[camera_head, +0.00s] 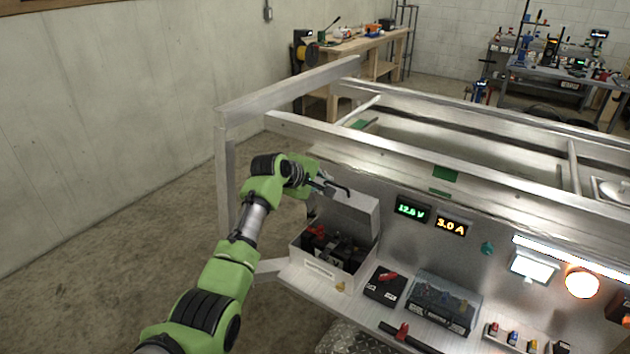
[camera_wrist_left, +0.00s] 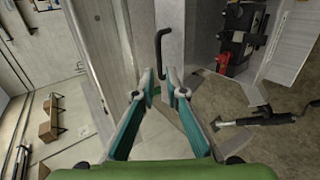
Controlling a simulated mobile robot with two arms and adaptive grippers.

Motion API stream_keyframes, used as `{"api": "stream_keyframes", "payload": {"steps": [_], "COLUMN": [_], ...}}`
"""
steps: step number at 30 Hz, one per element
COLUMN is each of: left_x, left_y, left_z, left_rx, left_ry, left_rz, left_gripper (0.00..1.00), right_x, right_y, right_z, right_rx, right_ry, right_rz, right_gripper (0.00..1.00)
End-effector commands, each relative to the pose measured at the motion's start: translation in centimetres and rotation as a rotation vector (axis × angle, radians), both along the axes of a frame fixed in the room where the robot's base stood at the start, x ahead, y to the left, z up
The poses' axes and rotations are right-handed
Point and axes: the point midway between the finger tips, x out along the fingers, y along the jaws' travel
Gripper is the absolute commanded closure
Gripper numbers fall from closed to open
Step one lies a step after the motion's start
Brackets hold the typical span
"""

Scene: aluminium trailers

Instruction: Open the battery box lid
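The battery box (camera_head: 323,270) is a pale open-topped box at the left end of the trailer's shelf. Its lid (camera_head: 352,213) stands raised at the back, so the black battery (camera_head: 337,245) with red parts shows inside. The lid has a black handle (camera_wrist_left: 166,48) on its edge. My left gripper (camera_head: 326,185) is at the top of the raised lid, by the handle. In the left wrist view its fingers (camera_wrist_left: 162,84) are apart, with the handle's near end around the gap between the tips; I cannot tell whether they touch. My right gripper is not in view.
On the shelf right of the box are a small black box with a red part (camera_head: 385,284), a clear-covered fuse block (camera_head: 442,302) and a red-handled switch (camera_head: 402,331). Lit displays (camera_head: 411,209) sit on the panel behind. Trailer frame rails (camera_head: 290,92) run above and behind my left arm.

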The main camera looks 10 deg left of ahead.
Motion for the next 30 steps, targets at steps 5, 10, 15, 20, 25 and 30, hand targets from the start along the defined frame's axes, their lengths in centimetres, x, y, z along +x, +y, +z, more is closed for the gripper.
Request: {"api": "stream_keyframes", "payload": {"steps": [5,10,15,20,25,30], "left_x": [-1.8,-3.2,-3.9,-4.0,-4.0,-4.4], "left_y": [0.7,1.2,1.4,1.5,1.5,1.7], "left_z": [1.4,2.5,3.0,3.0,3.0,-0.5], "left_rx": [0.001,-0.001,-0.001,0.000,-0.001,0.038], "left_ry": [-0.002,-0.002,-0.001,0.001,0.000,0.024], "left_rz": [0.000,0.001,0.001,0.001,0.001,-0.012], "left_gripper": [0.88,0.88,0.88,0.88,0.88,0.88], "right_x": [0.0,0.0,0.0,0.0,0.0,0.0], "right_y": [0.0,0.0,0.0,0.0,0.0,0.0], "right_z": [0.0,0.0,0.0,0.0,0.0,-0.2], "right_rx": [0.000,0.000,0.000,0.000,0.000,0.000], "right_ry": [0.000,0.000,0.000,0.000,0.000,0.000], "right_rz": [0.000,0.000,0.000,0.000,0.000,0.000], "right_gripper": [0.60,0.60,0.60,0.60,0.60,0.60]}}
